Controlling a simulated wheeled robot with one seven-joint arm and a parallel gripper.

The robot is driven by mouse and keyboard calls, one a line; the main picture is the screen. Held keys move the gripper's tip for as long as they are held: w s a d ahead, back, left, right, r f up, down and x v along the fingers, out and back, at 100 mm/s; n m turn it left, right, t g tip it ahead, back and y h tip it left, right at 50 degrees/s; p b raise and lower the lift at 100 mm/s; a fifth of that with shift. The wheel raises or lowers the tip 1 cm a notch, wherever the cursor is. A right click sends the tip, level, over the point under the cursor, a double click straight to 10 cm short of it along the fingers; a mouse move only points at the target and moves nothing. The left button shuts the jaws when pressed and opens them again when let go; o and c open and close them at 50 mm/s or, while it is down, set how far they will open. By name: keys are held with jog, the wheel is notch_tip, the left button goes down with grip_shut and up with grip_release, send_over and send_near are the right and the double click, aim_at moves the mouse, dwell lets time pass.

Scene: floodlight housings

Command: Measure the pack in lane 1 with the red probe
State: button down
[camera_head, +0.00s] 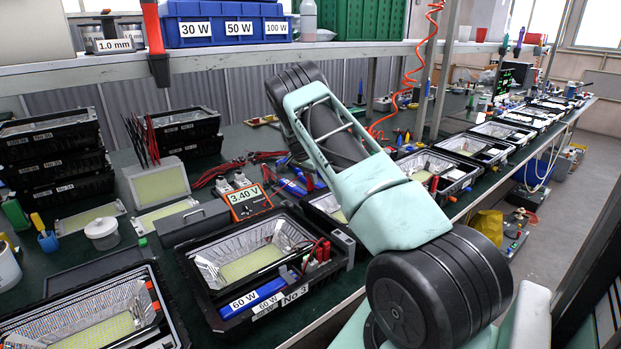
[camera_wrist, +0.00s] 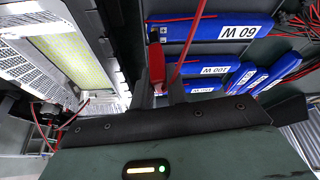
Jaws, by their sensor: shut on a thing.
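My gripper (camera_wrist: 158,90) shows in the wrist view, shut on the red probe (camera_wrist: 157,62). A red lead runs up from the probe. The probe's dark tip is beside the end of a blue pack labelled 60 W (camera_wrist: 225,31); I cannot tell whether it touches. More blue packs lie below it, one labelled 100 W (camera_wrist: 202,70). No lane number is readable there. In the head view, my arm hides the gripper and probe. The orange meter (camera_head: 248,202) reads 3.40 V.
A floodlight housing (camera_wrist: 62,52) is close on the left in the wrist view. In the head view, housing No 3 (camera_head: 345,262) holds a 60 W pack (camera_head: 252,297). Stacked housings (camera_head: 58,190) stand at left. A shelf (camera_head: 235,58) with blue bins (camera_head: 226,27) overhangs the bench.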

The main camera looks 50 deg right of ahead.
jog(key=shift+r+p, duration=1.75)
jog(key=shift+r, duration=1.75)
